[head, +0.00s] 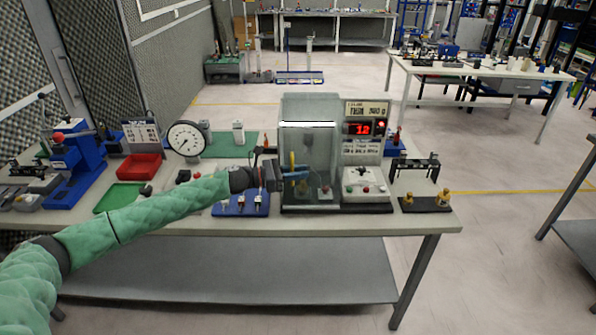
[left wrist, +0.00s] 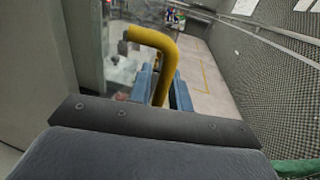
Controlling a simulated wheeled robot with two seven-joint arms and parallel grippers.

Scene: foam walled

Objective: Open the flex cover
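The flex cover (head: 308,140) is a clear, box-like guard on the test machine at the right of the bench, and it looks closed. Its yellow handle (head: 292,162) stands upright on the cover's left front; it also shows large in the left wrist view as a bent yellow bar (left wrist: 165,60). My left gripper (head: 296,174) is at this handle. In the left wrist view its blue fingers (left wrist: 164,88) lie on both sides of the bar, close against it, and look shut on it. My right gripper is in neither view.
The machine's panel (head: 364,128) with a red display stands right of the cover. A blue fixture block (head: 240,205) lies below my left forearm. A dial gauge (head: 186,139), a red bin (head: 140,167) and a green tray (head: 118,197) stand to the left.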

